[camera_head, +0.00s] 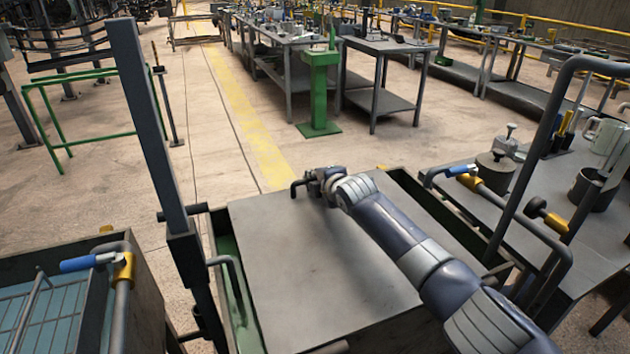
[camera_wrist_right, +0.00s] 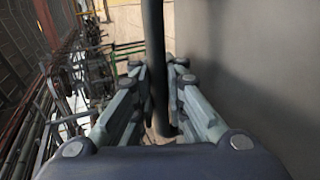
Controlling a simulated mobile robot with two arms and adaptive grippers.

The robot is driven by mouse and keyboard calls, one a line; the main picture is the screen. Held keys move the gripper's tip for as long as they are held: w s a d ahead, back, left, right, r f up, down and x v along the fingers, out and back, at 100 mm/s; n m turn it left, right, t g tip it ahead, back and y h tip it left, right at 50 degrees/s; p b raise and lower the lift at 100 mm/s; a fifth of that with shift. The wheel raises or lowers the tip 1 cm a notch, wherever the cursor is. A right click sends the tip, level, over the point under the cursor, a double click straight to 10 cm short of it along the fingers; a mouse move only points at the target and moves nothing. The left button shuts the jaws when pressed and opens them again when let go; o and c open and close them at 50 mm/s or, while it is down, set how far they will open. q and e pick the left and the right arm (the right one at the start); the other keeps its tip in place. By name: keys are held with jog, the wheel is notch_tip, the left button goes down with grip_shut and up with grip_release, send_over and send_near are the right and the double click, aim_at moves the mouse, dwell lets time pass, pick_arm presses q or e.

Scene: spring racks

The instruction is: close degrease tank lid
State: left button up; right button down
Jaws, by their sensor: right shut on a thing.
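The degrease tank lid (camera_head: 300,270) is a flat grey plate over the tank, whose dark green-lined wall (camera_head: 232,300) shows along the lid's left side. I cannot tell whether the lid sits fully down. A dark handle (camera_head: 297,187) stands at the lid's far edge. My right gripper (camera_head: 318,182) is at that handle, its arm reaching over the lid. In the right wrist view, my right gripper (camera_wrist_right: 160,90) is shut on the dark handle bar (camera_wrist_right: 154,60), with the grey lid (camera_wrist_right: 250,70) filling the right side. My left gripper is not in view.
A tank with a wire basket (camera_head: 40,310) and a blue-handled tap (camera_head: 90,262) stands at left. A dark post (camera_head: 150,130) rises beside the lid. A grey bench (camera_head: 510,200) with pots and pipes is at right. Open floor (camera_head: 260,150) lies beyond.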

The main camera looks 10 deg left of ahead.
jog(key=shift+s+d+f, duration=0.1)
jog(key=shift+d+f, duration=0.1)
jog(key=shift+f, duration=0.6)
jog(key=c, duration=1.6)
grip_release()
jog(key=shift+s+d+r, duration=0.15)
jog(key=shift+c, duration=0.2)
jog(key=shift+r, duration=0.15)
jog(key=shift+r, duration=0.15)
jog(key=shift+v, duration=6)
jog(key=shift+r, duration=0.1)
